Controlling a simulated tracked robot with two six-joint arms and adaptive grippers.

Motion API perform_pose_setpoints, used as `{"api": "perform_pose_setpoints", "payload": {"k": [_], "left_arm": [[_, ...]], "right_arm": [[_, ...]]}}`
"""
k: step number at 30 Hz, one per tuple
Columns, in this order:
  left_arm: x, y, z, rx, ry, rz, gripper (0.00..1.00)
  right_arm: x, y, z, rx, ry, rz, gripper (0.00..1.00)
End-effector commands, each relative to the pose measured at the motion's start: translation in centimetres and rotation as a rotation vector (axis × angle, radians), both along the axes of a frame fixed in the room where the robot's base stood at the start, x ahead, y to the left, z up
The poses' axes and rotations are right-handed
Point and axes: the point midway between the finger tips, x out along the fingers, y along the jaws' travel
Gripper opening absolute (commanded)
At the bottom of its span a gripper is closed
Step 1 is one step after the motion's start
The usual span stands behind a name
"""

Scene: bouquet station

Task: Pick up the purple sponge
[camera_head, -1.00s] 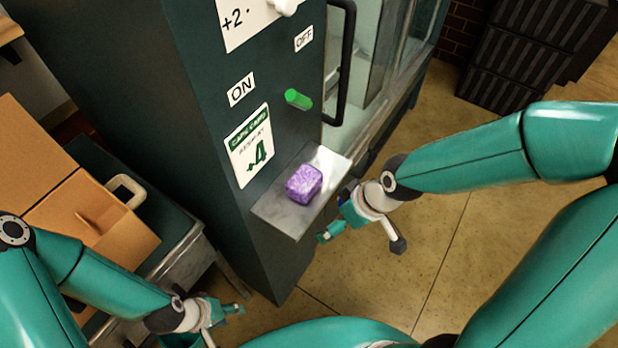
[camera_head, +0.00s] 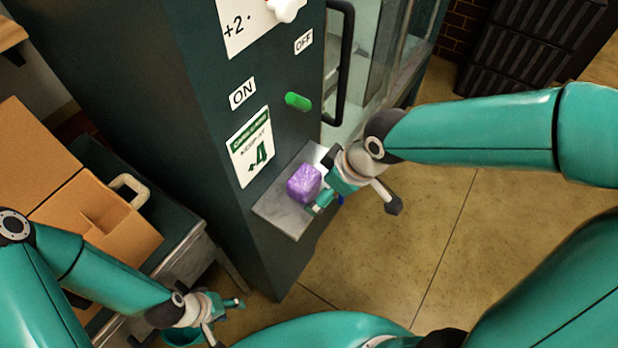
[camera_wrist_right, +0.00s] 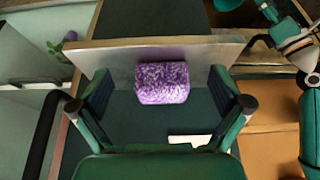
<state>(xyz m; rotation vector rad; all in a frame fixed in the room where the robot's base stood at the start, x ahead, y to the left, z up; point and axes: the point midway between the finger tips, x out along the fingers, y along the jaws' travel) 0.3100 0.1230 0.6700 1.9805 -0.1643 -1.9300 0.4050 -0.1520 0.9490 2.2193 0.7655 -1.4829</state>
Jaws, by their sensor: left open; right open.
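The purple sponge (camera_head: 304,183) sits on a small grey metal shelf (camera_head: 283,214) on the front of a dark green cabinet in the head view. My right gripper (camera_head: 322,192) is at the shelf's right edge, close beside the sponge. In the right wrist view the sponge (camera_wrist_right: 162,83) lies between the two spread fingers of my right gripper (camera_wrist_right: 162,90), with gaps on both sides. It is open and empty. My left gripper (camera_head: 236,303) is open and empty, low in the head view, away from the shelf.
The green cabinet (camera_head: 215,150) carries a green knob (camera_head: 298,101), ON and OFF labels and a black door handle (camera_head: 341,65). Cardboard boxes (camera_head: 95,215) stand on a cart at the left. Black crates (camera_head: 530,45) stand at the back right. The floor at right is open.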

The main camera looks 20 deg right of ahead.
Motion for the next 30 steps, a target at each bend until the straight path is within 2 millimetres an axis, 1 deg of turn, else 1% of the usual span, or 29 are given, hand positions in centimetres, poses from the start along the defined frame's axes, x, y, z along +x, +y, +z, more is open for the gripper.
{"api": "perform_pose_setpoints", "payload": {"k": [9, 13, 20, 30], "left_arm": [[0.0, 0.0, 1.0, 0.000, 0.000, 0.000, 0.47], [0.0, 0.0, 1.2, 0.000, 0.000, 0.000, 0.47], [0.0, 0.0, 1.1, 0.000, 0.000, 0.000, 0.47], [0.0, 0.0, 1.1, 0.000, 0.000, 0.000, 0.47]], "right_arm": [[3.6, 2.9, 0.0, 0.001, 0.002, 0.002, 1.00], [3.8, 3.1, -1.0, 0.000, 0.004, 0.000, 1.00], [3.8, 3.1, -1.2, 0.001, 0.001, -0.001, 1.00], [3.8, 3.0, -1.1, 0.001, 0.001, -0.001, 0.43]]}}
